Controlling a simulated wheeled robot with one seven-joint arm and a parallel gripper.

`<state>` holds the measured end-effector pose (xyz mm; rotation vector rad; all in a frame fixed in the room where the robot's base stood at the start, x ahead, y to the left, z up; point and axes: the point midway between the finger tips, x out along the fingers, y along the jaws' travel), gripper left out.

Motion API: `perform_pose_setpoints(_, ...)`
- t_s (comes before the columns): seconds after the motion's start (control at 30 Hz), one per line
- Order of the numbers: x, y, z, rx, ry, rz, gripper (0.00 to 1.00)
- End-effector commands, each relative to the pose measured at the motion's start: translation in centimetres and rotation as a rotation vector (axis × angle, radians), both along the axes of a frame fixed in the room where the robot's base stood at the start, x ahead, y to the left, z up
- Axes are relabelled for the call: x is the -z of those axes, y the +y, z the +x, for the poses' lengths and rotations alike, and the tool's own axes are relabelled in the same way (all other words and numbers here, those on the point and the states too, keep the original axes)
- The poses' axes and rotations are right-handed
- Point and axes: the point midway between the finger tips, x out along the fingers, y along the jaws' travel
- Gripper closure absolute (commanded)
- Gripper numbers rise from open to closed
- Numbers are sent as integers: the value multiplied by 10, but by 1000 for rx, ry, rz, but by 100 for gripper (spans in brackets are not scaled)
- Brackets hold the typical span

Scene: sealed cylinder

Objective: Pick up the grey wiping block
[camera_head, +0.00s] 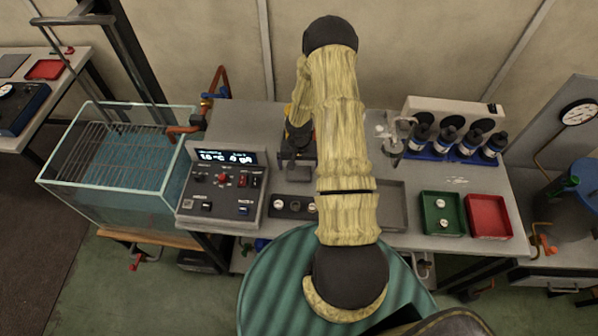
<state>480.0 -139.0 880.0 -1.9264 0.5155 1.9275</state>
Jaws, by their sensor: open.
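My gripper (297,160) is dark and open, and it hangs over the bench just left of my upper arm. My arm in its yellowish sleeve covers part of the bench and part of the gripper. I cannot make out the grey wiping block for certain; it may be hidden behind my arm or under the gripper. The grey bench top (245,120) is visible around the arm. How far the gripper is above it cannot be told.
A control box (222,190) with a lit display stands left, beside a glass water tank (120,160). On the right are a grey tray (397,222), a green tray (428,225) with round pieces, a red tray (489,216) and a bottle rack (455,125).

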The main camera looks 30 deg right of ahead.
Motion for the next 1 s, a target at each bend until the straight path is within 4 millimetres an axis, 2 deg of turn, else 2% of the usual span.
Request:
perform_pose_setpoints(0.23,23,-1,0,0,0,-1,0)
perform_pose_setpoints(0.77,25,-1,0,1,-1,-1,0)
perform_pose_setpoints(0.8,25,-1,0,1,-1,-1,2)
perform_pose_setpoints(1.0,25,-1,0,1,-1,-1,41)
